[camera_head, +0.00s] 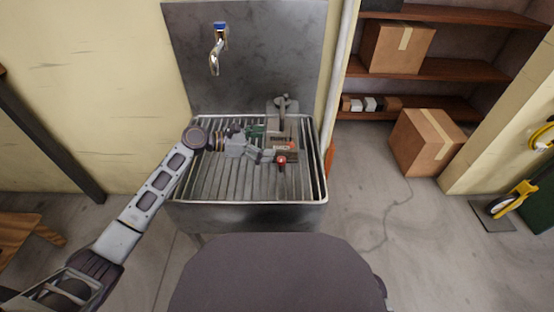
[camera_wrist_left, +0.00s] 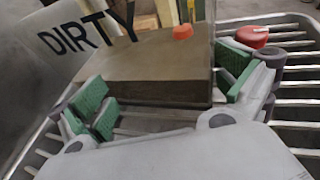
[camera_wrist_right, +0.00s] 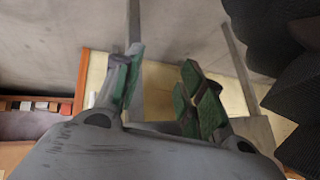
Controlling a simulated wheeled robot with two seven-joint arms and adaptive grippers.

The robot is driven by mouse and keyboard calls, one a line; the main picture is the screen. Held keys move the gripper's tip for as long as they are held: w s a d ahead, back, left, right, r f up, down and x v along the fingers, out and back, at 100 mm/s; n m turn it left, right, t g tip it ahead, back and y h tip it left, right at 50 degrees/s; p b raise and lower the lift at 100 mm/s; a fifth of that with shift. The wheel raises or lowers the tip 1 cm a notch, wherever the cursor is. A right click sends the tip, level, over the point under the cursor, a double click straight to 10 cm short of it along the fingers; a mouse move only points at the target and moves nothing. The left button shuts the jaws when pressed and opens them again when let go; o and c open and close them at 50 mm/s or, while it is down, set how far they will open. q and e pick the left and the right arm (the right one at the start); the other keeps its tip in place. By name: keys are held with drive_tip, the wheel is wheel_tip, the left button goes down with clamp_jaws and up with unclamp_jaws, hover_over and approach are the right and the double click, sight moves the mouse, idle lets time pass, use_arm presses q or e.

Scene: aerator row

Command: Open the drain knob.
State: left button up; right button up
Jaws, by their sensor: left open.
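A red knob (camera_head: 280,160) shows on a small brown-grey unit on the slatted sink rack. In the left wrist view, a red knob (camera_wrist_left: 252,37) lies just beyond the right finger. A second, orange-red cap (camera_wrist_left: 182,32) sits at the far edge of a brown block (camera_wrist_left: 165,70). My left gripper (camera_head: 265,155) is low over the rack beside the unit. In its wrist view its green-padded fingers (camera_wrist_left: 168,95) are wide apart, with the brown block in front of and between them. My right gripper (camera_wrist_right: 163,92) shows only in its wrist view, fingers apart and empty.
A metal sink (camera_head: 245,215) holds the slatted rack, with a tap (camera_head: 216,55) on the backsplash above. A sign reading DIRTY (camera_wrist_left: 85,35) stands beside the block. Cardboard boxes (camera_head: 427,142) and shelves are at the right.

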use_arm(q)
drive_tip(key=shift+d+f+p, duration=0.15)
drive_tip(key=shift+d+p, duration=0.15)
drive_tip(key=shift+d, duration=0.2)
drive_tip(key=shift+w+d+f+p, duration=0.2)
drive_tip(key=shift+d+p, duration=0.1)
drive_tip(key=shift+d, duration=0.25)
drive_tip(key=shift+w+d+f, duration=0.1)
drive_tip(key=shift+d+f, duration=0.05)
drive_tip(key=shift+d, duration=0.2)
use_arm(e)
drive_tip(key=shift+d+r+g, duration=0.2)
drive_tip(key=shift+r+g, duration=0.1)
drive_tip(key=shift+r, duration=1.15)
use_arm(q)
drive_tip(key=c, duration=0.8)
drive_tip(key=c, duration=0.3)
